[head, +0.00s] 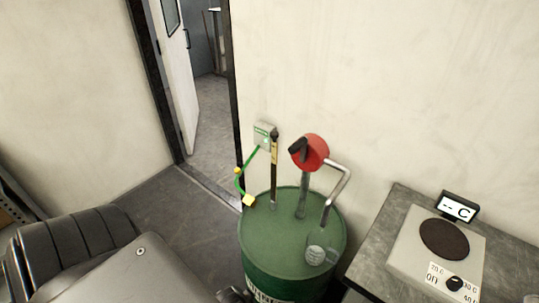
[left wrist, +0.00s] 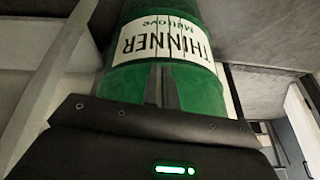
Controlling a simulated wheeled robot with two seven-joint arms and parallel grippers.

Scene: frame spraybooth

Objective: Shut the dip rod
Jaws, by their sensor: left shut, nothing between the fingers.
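The dip rod (head: 274,168) is a thin dark upright rod with a yellow marked section and a dark top. It stands well up out of the lid of a green drum (head: 262,236), left of the red pump. In the left wrist view the drum's green wall (left wrist: 200,95) and its THINNER label, upside down, lie beyond my left gripper (left wrist: 162,82). Its fingers are together and empty; I cannot tell whether they touch the drum. A dark part at the drum's lower left in the head view may be this gripper. My right gripper is not in view.
A red pump (head: 312,152) with a bent spout (head: 338,185) rises from the lid, above a clear vessel (head: 316,255). A green cable with a yellow clamp (head: 248,200) hangs at the drum's left rim. A bench (head: 385,262) with a hotplate (head: 415,260) stands right. A door is open behind.

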